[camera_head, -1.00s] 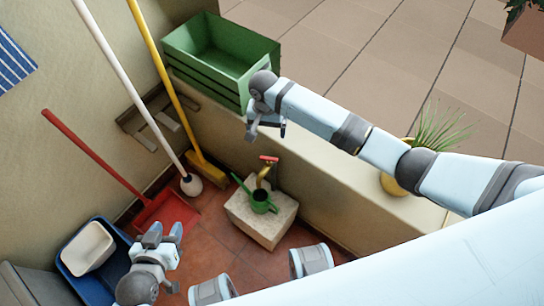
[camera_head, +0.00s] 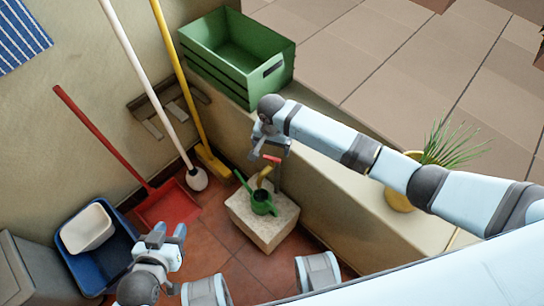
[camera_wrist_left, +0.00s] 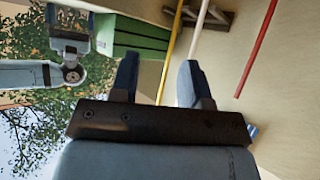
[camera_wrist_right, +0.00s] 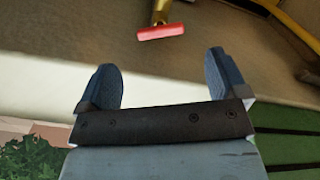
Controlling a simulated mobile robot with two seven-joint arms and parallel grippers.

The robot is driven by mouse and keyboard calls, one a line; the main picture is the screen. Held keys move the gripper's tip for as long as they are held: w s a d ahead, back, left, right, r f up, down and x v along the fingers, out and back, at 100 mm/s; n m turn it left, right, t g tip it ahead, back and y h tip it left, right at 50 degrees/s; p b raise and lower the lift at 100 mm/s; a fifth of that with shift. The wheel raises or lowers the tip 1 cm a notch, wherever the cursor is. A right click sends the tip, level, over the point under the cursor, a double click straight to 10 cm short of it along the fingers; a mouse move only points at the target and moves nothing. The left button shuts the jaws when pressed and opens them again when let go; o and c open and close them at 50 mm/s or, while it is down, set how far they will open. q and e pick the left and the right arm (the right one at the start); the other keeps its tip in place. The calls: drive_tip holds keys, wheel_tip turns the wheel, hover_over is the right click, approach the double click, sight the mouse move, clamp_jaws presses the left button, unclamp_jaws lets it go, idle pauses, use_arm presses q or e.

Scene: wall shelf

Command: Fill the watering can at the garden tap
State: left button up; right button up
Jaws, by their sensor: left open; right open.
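The green watering can (camera_head: 262,204) stands upright on a pale stone block (camera_head: 258,232) on the tiled floor, below the tap. The brass tap (camera_head: 264,172) has a red handle (camera_head: 272,159). In the right wrist view, the red handle (camera_wrist_right: 160,32) lies beyond the fingertips and between their lines. My right gripper (camera_head: 268,152) is open and empty, close to the handle in the head view; I cannot tell if it touches. My left gripper (camera_head: 170,232) is open and empty, left of the block; it also shows open in the left wrist view (camera_wrist_left: 158,68).
A green crate (camera_head: 235,60) and a yellow-potted plant (camera_head: 402,195) stand on the low wall. A white-handled plunger (camera_head: 196,179), a yellow broom (camera_head: 212,163) and a red dustpan (camera_head: 168,205) are at the left. A blue tub (camera_head: 103,268) holds a white container (camera_head: 86,228).

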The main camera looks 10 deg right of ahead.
sight(272, 158)
wheel_tip(272, 158, down, 6)
drive_tip(key=shift+f+b, duration=0.25)
drive_tip(key=shift+b, duration=0.4)
use_arm(q)
drive_tip(key=shift+f, duration=0.3)
drive_tip(key=shift+d+r, duration=0.1)
drive_tip(key=shift+r, duration=0.05)
